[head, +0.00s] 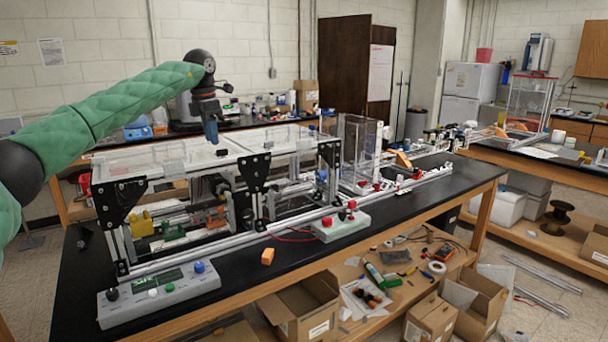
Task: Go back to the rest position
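My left arm, in a green padded sleeve, reaches in from the left in the head view. My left gripper (210,132) points down above the clear top of the extrusion frame (190,160). Its fingers are small and blurred, so I cannot tell whether they are open or shut. I see nothing clearly held in it. A small dark piece (221,153) lies on the clear top just below it. My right gripper is not in view.
The frame stands on a black bench (400,215) with a grey control box (160,292), a second control box (341,225) and an orange block (268,256). Cardboard boxes (305,305) and tools fill the lower shelf. The bench's front strip is mostly clear.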

